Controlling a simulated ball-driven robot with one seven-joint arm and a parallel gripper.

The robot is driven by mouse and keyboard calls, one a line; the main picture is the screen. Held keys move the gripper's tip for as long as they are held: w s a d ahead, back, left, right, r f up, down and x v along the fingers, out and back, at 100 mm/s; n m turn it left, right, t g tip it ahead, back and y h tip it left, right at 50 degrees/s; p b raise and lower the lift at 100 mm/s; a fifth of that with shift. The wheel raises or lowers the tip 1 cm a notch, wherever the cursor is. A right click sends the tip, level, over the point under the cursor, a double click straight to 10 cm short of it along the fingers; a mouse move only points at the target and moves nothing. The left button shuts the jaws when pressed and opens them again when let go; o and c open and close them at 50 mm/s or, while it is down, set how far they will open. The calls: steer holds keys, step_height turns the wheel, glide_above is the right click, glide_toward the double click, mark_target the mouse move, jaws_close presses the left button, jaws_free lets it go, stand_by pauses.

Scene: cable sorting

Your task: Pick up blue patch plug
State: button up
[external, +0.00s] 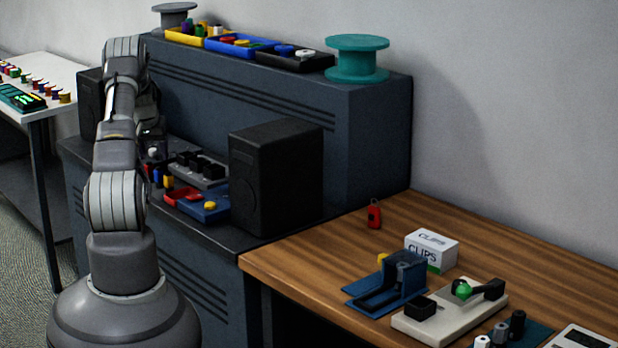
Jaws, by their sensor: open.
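My gripper (153,157) is partly hidden behind my own arm, low over the dark bench in the external view. Its jaws are open, with nothing seen held between them. Just below it is a small upright blue piece (157,177), which may be the blue patch plug; it is too small to be sure.
A grey block with black sockets (202,168), red and blue trays (208,211) and a black speaker box (277,176) are to the right. Bins (295,62) and a teal spool (357,58) stand on the raised shelf. A wooden table (320,265) holds fixtures and a clips box.

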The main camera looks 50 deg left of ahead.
mark_target(158, 168)
steer(key=b+x, duration=0.3)
steer(key=x, duration=0.5)
steer(key=shift+d, duration=0.1)
steer(key=shift+r, duration=0.1)
jaws_close()
